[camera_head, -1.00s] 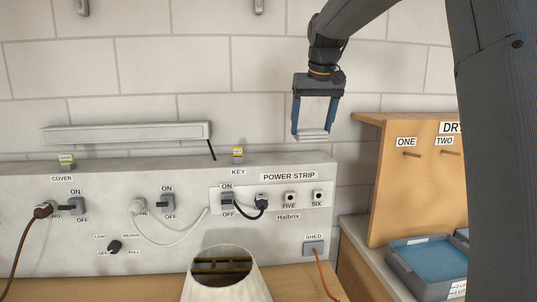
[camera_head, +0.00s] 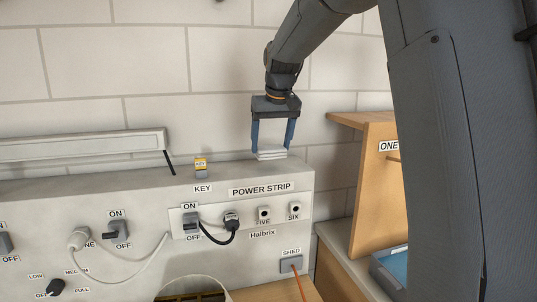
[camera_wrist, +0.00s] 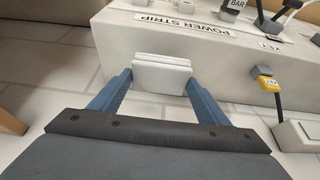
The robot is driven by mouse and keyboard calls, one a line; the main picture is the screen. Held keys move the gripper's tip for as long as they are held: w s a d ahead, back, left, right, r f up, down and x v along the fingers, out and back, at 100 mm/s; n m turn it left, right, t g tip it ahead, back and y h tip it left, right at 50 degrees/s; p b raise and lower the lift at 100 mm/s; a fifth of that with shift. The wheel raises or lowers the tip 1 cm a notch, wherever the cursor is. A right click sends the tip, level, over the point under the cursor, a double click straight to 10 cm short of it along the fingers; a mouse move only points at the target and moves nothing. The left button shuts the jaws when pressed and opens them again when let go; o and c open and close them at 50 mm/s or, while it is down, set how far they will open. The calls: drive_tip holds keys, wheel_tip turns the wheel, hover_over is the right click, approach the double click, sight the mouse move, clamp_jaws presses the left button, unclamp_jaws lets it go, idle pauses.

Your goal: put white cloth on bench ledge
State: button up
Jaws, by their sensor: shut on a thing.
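A white folded cloth (camera_head: 271,153) is held between the two blue fingers of my gripper (camera_head: 272,150). The cloth also shows in the wrist view (camera_wrist: 161,72), as a small layered stack between the fingertips. My gripper points down and is shut on it. In the head view the cloth overlaps the back top edge of the pale bench ledge (camera_head: 120,187), near its right end. I cannot tell whether the cloth touches the ledge.
A yellow-and-grey key block (camera_head: 201,167) sits on the ledge left of the cloth. A long grey bar (camera_head: 85,146) lies behind. The POWER STRIP panel (camera_head: 250,212) with plugs is on the front face. A wooden board (camera_head: 378,190) stands at right. The ledge between key and cloth is clear.

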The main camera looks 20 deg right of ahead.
sight(272, 149)
drive_tip(key=shift+f+p, duration=0.55)
drive_tip(key=shift+f, duration=1.5)
drive_tip(key=o, duration=0.9)
drive_tip(key=b+v, duration=0.3)
drive_tip(key=v, duration=0.9)
drive_tip(key=s+a+f+g, duration=0.1)
drive_tip(key=s+f, duration=0.4)
drive_tip(key=f, duration=0.5)
drive_tip(key=s+a+f+g, duration=0.1)
drive_tip(key=s+f, duration=0.5)
drive_tip(key=f, duration=0.4)
drive_tip(key=shift+g, duration=0.5)
drive_tip(key=s+f, duration=0.4)
drive_tip(key=s, duration=0.1)
drive_tip(key=s+f, duration=0.5)
drive_tip(key=s+a+f, duration=0.1)
drive_tip(key=s+f, duration=0.4)
drive_tip(key=s, duration=0.1)
drive_tip(key=shift+r, duration=0.1)
